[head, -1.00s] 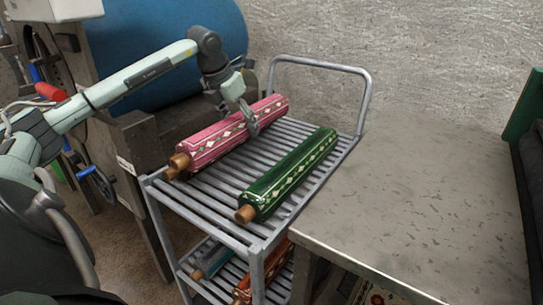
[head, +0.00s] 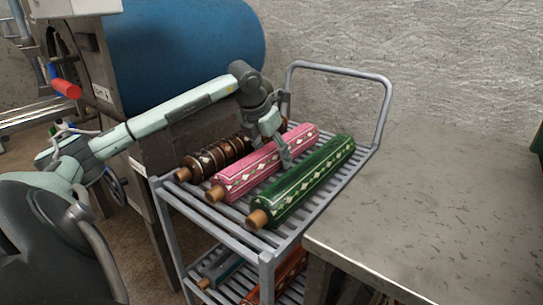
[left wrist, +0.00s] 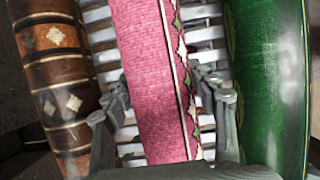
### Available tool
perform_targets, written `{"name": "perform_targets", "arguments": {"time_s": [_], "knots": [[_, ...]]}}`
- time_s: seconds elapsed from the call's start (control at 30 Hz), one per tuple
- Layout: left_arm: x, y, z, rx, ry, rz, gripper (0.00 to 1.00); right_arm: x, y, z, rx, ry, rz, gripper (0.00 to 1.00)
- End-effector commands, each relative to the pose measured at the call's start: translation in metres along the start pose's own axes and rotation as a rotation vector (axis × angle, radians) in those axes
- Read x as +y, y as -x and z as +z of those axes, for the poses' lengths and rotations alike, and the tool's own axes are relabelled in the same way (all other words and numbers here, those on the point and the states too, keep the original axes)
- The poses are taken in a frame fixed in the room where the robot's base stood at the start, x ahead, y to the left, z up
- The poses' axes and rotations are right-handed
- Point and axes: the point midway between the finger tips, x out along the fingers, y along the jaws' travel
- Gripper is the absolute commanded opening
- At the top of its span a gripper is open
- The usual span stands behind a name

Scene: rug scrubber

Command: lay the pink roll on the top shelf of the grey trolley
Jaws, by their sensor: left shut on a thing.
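The pink roll (head: 258,166), patterned with pale diamonds and with a wooden end, is at the top shelf of the grey trolley (head: 225,208), between two other rolls and roughly parallel to them. It looks level with them; I cannot tell whether its full weight rests on the slats. My left gripper (head: 283,153) is shut on the pink roll toward its far half. In the left wrist view the pink roll (left wrist: 152,75) runs between the two fingers (left wrist: 168,95). My right gripper is not in view.
A brown roll (head: 218,156) lies left of the pink roll and a green roll (head: 305,180) right of it, with narrow slatted gaps between. More rolls lie on the lower shelf. A mostly bare grey table (head: 430,210) stands at right; a blue drum (head: 185,50) is behind.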

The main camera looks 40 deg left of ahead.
Motion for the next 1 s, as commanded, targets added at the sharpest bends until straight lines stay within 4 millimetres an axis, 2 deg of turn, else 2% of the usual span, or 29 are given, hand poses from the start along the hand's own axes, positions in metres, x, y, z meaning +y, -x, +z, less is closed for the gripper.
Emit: {"name": "perform_targets", "arguments": {"time_s": [0.17,0.2,0.33,0.73,0.87,1.0], "knots": [[0.001,0.000,0.001,-0.004,0.000,0.000,0.01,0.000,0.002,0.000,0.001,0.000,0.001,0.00],[0.000,-0.001,-0.001,0.000,0.000,0.000,0.63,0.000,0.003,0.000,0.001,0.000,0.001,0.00],[0.000,-0.001,0.000,0.000,0.000,0.000,0.79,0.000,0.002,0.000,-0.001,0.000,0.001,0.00],[0.001,0.005,0.001,-0.001,0.000,0.001,0.79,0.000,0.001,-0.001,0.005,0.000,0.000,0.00],[0.001,0.025,0.001,-0.003,0.000,0.003,0.79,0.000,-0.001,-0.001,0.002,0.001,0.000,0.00],[0.002,0.057,0.002,-0.005,0.000,0.004,0.79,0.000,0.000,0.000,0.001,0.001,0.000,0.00]]}}
